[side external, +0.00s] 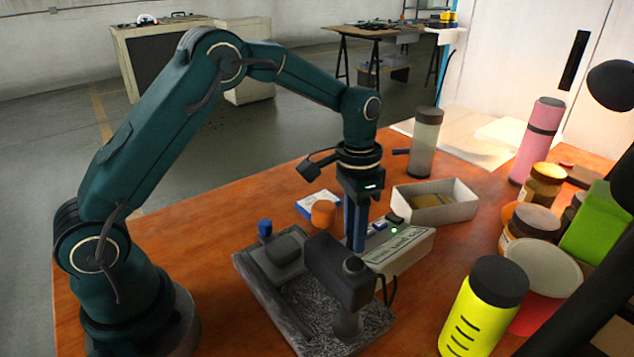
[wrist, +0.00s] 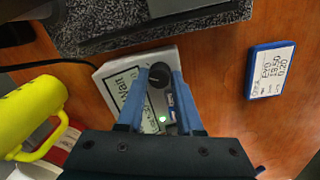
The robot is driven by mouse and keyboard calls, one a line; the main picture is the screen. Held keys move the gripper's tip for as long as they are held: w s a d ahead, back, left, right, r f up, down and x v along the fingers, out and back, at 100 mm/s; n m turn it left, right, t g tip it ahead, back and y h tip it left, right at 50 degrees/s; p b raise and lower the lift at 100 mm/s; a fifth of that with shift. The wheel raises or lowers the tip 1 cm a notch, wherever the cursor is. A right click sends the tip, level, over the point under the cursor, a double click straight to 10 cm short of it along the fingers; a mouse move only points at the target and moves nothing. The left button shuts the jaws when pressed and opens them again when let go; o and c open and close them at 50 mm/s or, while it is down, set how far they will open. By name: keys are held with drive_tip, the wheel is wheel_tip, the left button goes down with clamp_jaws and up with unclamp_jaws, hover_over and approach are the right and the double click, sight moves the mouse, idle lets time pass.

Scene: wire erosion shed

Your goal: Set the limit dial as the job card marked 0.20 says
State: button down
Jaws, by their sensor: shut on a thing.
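The white control box (side external: 408,252) stands on the orange bench beside the granite block, with a lit green lamp and a lettered label. In the wrist view the box (wrist: 118,72) carries the black limit dial (wrist: 158,76). My gripper (side external: 357,245) points down over the box; its blue fingers (wrist: 160,88) are shut on the dial, one on each side. The dial's pointer and scale cannot be made out. The job card (wrist: 271,70), white in a blue holder, lies on the bench to the right in the wrist view; its last line reads 0.20.
The granite block with dark fixtures (side external: 270,275) is close to the box. A white tray (side external: 463,210), an orange cup (side external: 323,212) and a grey bottle (side external: 425,140) stand nearby. A yellow flask (side external: 478,310) and several jars crowd the right side.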

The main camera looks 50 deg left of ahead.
drive_tip(key=n, duration=0.5)
drive_tip(key=shift+n, duration=0.3)
idle(0.4)
drive_tip(key=c, duration=0.6)
unclamp_jaws()
drive_tip(key=shift+o, duration=0.2)
drive_tip(key=shift+a+r, duration=0.15)
drive_tip(key=shift+r, duration=2.45)
